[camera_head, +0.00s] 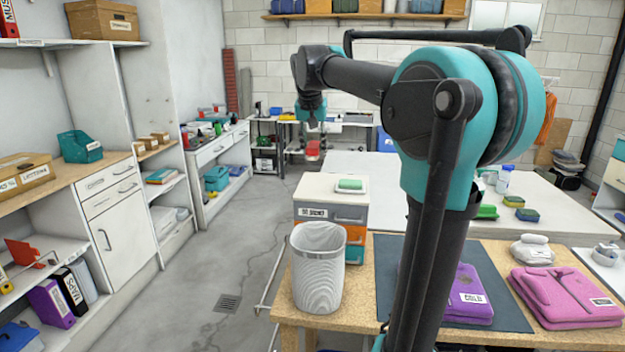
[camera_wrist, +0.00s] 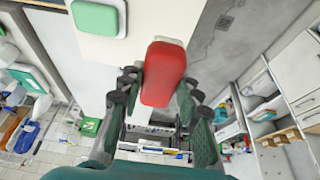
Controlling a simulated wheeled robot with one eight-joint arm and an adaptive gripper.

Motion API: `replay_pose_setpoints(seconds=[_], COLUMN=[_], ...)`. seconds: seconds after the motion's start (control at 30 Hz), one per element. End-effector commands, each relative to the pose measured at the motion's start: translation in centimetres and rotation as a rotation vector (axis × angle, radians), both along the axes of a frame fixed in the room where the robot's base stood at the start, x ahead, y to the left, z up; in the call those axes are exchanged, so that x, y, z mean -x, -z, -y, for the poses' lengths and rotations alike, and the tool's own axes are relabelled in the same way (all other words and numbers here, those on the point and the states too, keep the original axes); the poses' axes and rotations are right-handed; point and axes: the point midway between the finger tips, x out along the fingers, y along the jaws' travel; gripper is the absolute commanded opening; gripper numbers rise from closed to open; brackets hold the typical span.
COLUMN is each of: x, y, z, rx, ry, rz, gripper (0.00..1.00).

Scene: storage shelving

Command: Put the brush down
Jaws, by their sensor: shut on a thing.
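My gripper (camera_head: 312,128) is raised beyond the drawer unit in the head view, pointing down. It is shut on a red object, which I take to be the brush (camera_head: 313,152). In the wrist view the brush (camera_wrist: 163,70) sits between the dark fingers of my gripper (camera_wrist: 158,92), its red rounded end outward. Its bristles cannot be made out. The brush is held in the air, apart from any surface in view.
A white table (camera_head: 375,168) lies behind, partly bare.

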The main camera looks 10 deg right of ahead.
Motion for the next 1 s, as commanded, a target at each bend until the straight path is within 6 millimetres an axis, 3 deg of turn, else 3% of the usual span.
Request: replay_pose_setpoints(seconds=[0.1,0.3,0.53,0.77,1.0], x=[0.0,0.0,0.0,0.0,0.0], y=[2.9,6.1,7.5,10.3,10.5], z=[0.0,0.0,0.0,0.0,0.0], rx=[0.000,0.000,0.000,0.000,0.000], ry=[0.000,0.000,0.000,0.000,0.000], rz=[0.000,0.000,0.000,0.000,0.000], gripper=[0.10,0.10,0.10,0.10,0.10])
